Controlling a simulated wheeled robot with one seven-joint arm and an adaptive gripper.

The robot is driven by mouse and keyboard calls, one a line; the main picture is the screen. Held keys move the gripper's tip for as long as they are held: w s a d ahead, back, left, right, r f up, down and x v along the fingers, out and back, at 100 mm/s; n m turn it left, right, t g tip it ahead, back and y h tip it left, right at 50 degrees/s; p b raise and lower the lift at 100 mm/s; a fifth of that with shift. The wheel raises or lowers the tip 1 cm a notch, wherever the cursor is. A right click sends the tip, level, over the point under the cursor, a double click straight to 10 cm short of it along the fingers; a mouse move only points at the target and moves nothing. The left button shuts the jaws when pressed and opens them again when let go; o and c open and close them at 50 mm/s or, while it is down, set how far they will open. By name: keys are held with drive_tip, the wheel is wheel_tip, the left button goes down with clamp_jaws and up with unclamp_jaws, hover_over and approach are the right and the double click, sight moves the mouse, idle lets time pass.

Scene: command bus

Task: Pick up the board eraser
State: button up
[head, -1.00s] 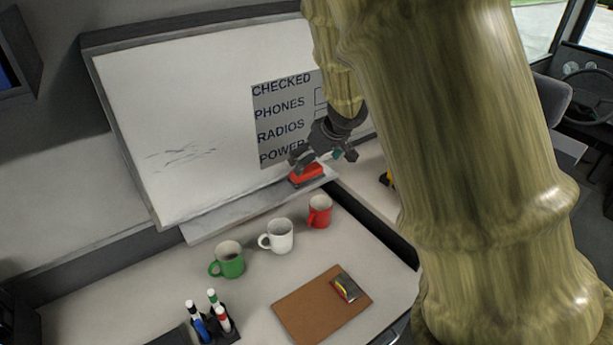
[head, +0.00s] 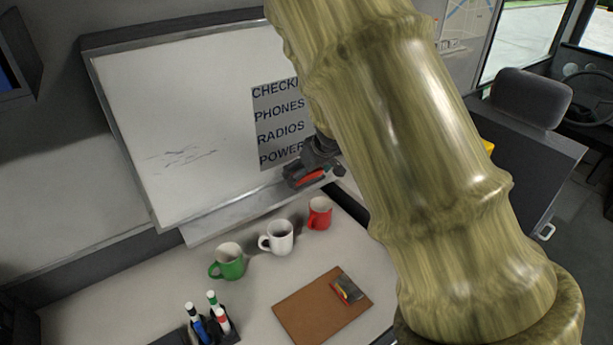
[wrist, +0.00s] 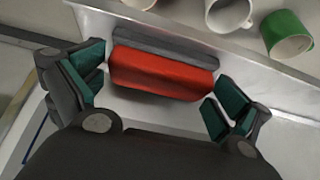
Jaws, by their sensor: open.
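The board eraser has a red body and a grey strip. It lies on the whiteboard's ledge and shows in the head view (head: 312,176), partly covered by my gripper. In the wrist view the eraser (wrist: 162,74) lies lengthwise between my two fingers, with a gap at each end. My gripper (wrist: 155,92) is open, its teal-padded fingers on either side of the eraser. In the head view my gripper (head: 312,172) is at the ledge, right over the eraser.
The whiteboard (head: 190,110) rises behind the ledge (head: 225,218). A red mug (head: 320,213), a white mug (head: 277,238) and a green mug (head: 229,262) stand on the desk below it. A clipboard (head: 310,308) and a marker holder (head: 215,328) are nearer.

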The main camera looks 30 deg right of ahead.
drive_tip(key=c, duration=0.7)
drive_tip(key=shift+r, duration=0.1)
drive_tip(key=shift+r, duration=0.5)
wheel_tip(320, 180, up, 2)
drive_tip(key=shift+r, duration=0.1)
drive_tip(key=s+a+b, duration=0.1)
drive_tip(key=s+a, duration=0.2)
drive_tip(key=s, duration=0.4)
drive_tip(key=s+a+r+b, duration=0.1)
drive_tip(key=s+a+b, duration=0.1)
drive_tip(key=s+a, duration=0.2)
drive_tip(key=s, duration=0.3)
drive_tip(key=shift+a+r, duration=0.25)
drive_tip(key=shift+a, duration=0.05)
